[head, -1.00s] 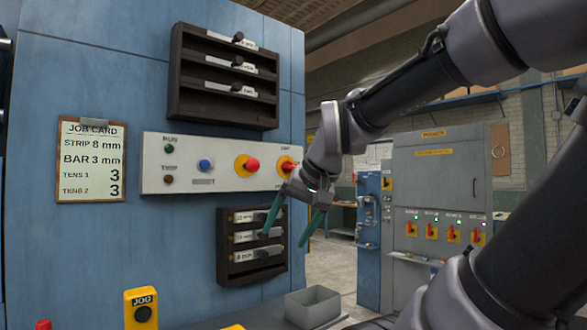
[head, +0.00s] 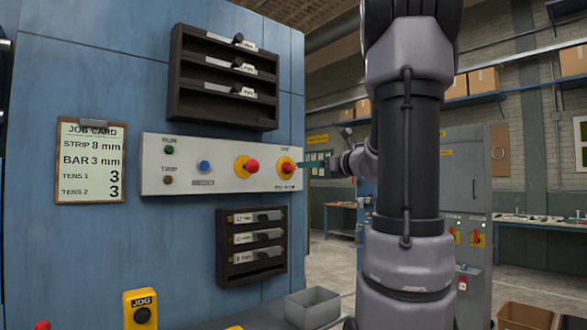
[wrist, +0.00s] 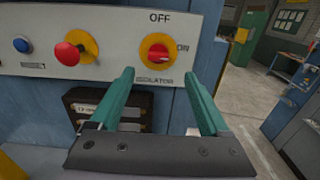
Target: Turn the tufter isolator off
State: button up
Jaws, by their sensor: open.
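The isolator (head: 286,167) is a red handle on a round yellow plate at the right end of the white control panel (head: 217,180). In the wrist view the isolator (wrist: 158,52) has OFF printed above it and ON to its right; its red handle appears to lie sideways, toward ON. My gripper (head: 312,164) is just right of the panel in the head view, partly hidden by my arm. In the wrist view my gripper (wrist: 159,76) is open and empty, its green fingers spread either side below the isolator. Contact cannot be told.
A red mushroom button (head: 251,166) on yellow and a blue button (head: 205,166) sit left of the isolator. Dark racks hang above (head: 224,105) and below (head: 252,269) the panel. A grey bin (head: 312,308) stands below. A grey cabinet with red-handled switches (head: 477,238) stands behind my arm.

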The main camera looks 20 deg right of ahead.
aim_at(290, 168)
jog(key=x, duration=0.9)
jog(key=shift+w+a, duration=0.2)
jog(key=shift+w, duration=0.15)
grip_shut()
